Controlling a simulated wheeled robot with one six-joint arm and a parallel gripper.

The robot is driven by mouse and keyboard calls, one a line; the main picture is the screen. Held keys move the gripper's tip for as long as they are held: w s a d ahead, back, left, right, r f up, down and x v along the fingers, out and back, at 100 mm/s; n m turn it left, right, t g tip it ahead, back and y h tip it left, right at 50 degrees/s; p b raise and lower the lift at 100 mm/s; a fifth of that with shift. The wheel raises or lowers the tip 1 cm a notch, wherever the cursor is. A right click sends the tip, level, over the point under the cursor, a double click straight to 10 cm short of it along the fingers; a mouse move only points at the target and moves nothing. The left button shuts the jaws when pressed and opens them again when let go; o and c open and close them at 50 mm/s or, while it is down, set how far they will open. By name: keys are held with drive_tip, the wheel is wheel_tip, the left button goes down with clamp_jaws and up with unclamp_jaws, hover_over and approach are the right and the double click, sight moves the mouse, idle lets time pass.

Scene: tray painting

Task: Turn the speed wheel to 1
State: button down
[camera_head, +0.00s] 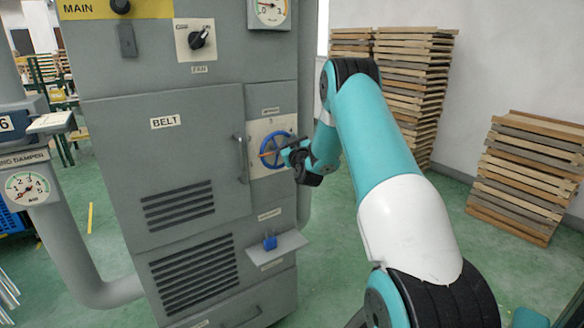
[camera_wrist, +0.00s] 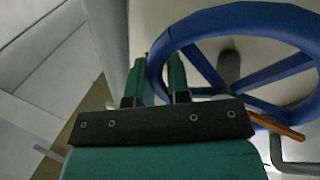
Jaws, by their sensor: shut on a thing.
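The blue speed wheel (camera_head: 267,137) is on a pale plate on the front of the grey cabinet. Its rim and spokes fill the upper right of the wrist view (camera_wrist: 235,17). An orange pointer or rod (camera_head: 266,154) shows at the wheel; it also shows at the right of the wrist view (camera_wrist: 278,126). My gripper (camera_head: 287,153) is at the wheel's right side. In the wrist view its green fingers (camera_wrist: 157,72) are on either side of the rim's left part, shut on it. The marking above the wheel is too small to read.
A vertical bar handle (camera_head: 241,158) is left of the wheel on the cabinet (camera_head: 110,135). A small shelf with a blue block (camera_head: 269,242) juts out below. A gauge (camera_head: 271,11) and black FAN knob (camera_head: 199,39) are above. Stacked wooden trays (camera_head: 411,90) stand behind my arm.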

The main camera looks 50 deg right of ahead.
drive_tip(key=n+b, duration=0.1)
drive_tip(key=b, duration=0.4)
drive_tip(key=n+t+b, duration=0.1)
drive_tip(key=n+b, duration=0.1)
drive_tip(key=b, duration=0.2)
drive_tip(key=a+n+y+b, duration=0.1)
drive_tip(key=n+b, duration=0.1)
drive_tip(key=b, duration=0.3)
drive_tip(key=shift+r+t+b, duration=0.3)
drive_tip(key=shift+t+b, duration=0.05)
drive_tip(key=shift+t, duration=0.05)
drive_tip(key=n+b, duration=0.1)
drive_tip(key=b, duration=0.1)
drive_tip(key=r+n+b, duration=0.1)
drive_tip(key=b, duration=0.1)
drive_tip(key=shift+w+a+t+y+b, duration=0.1)
drive_tip(key=shift+a+t+y+b, duration=0.1)
drive_tip(key=shift+t+y+b, duration=0.1)
drive_tip(key=shift+a+r+n+b, duration=0.1)
drive_tip(key=shift+r+n+b, duration=0.15)
drive_tip(key=shift+n+b, duration=0.25)
drive_tip(key=shift+r, duration=0.15)
drive_tip(key=c, duration=1.1)
unclamp_jaws()
drive_tip(key=shift+w, duration=0.1)
